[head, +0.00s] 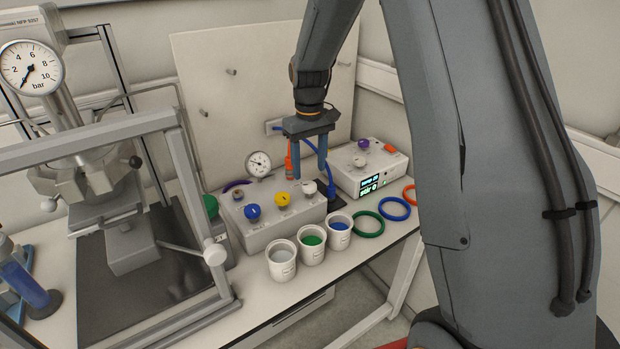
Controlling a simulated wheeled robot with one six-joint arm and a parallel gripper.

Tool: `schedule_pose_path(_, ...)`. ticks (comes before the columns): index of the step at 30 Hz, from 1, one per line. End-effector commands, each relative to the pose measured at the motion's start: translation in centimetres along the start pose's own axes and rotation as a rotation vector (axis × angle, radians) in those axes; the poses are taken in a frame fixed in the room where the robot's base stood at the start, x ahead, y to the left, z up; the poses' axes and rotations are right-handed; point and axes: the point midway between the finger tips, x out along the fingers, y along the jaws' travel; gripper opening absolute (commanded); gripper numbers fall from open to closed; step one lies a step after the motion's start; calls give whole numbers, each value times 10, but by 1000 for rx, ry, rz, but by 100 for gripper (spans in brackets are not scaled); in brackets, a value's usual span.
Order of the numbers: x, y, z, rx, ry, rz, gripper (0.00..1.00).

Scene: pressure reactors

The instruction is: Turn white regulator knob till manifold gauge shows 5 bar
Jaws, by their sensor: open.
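The white regulator knob (309,187) sits at the right end of the knob row on the grey manifold box (275,233), right of a yellow knob (282,199) and a blue knob (253,213). The small round manifold gauge (258,163) stands at the back of the box; its reading is too small to tell. My gripper (310,173) points down with its two blue fingers apart and empty. It is just above the white knob in the picture; I cannot tell the exact gap.
Three beakers (282,261) stand in front of the manifold box. A stirrer unit (345,178) with a green display is to the right, with coloured rings (394,209) before it. A framed reactor with a large bar gauge (32,67) fills the left.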

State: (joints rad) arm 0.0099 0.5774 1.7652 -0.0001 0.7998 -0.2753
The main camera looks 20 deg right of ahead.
Motion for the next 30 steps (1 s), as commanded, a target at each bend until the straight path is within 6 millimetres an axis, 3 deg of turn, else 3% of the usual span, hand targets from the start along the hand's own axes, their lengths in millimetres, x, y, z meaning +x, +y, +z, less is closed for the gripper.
schedule_pose_path(9, 43, 0, 1, 1, -2, -1, 53)
schedule_pose_path(21, 53, 0, 0, 1, 1, 0, 53)
schedule_pose_path(23, 53, 0, 0, 1, 1, 0, 46)
schedule_pose_path(29, 53, 0, 0, 1, 1, 0, 12)
schedule_pose_path(30, 53, 0, 1, 1, 1, 0, 12)
